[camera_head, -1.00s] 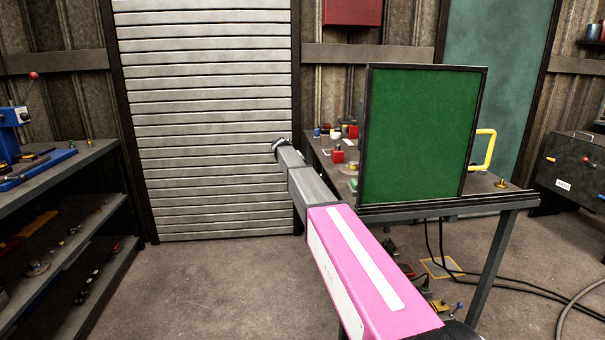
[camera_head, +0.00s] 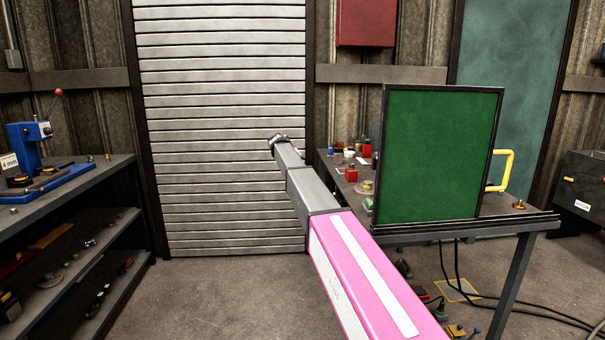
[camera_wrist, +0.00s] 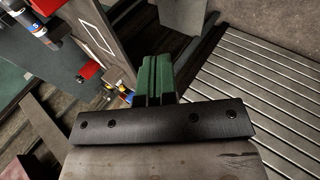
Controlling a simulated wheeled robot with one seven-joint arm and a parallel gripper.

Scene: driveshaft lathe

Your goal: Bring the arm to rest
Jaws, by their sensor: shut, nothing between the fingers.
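My arm reaches forward through the head view, with a pink link nearest and grey links beyond it. My gripper (camera_head: 278,140) is at the far end, small, in front of the slatted shutter in the picture. In the wrist view my gripper (camera_wrist: 155,68) shows as two narrow green fingers side by side beyond a black plate. The fingers are shut with nothing between them. They appear clear of any surface.
A workbench (camera_head: 450,232) with a green framed panel (camera_head: 438,150) and several small parts stands right of my arm. A shelf unit (camera_head: 100,190) with a blue hand press (camera_head: 38,150) is at left. The shutter (camera_head: 222,120) is behind. Open floor (camera_head: 220,295) lies between, with cables at right.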

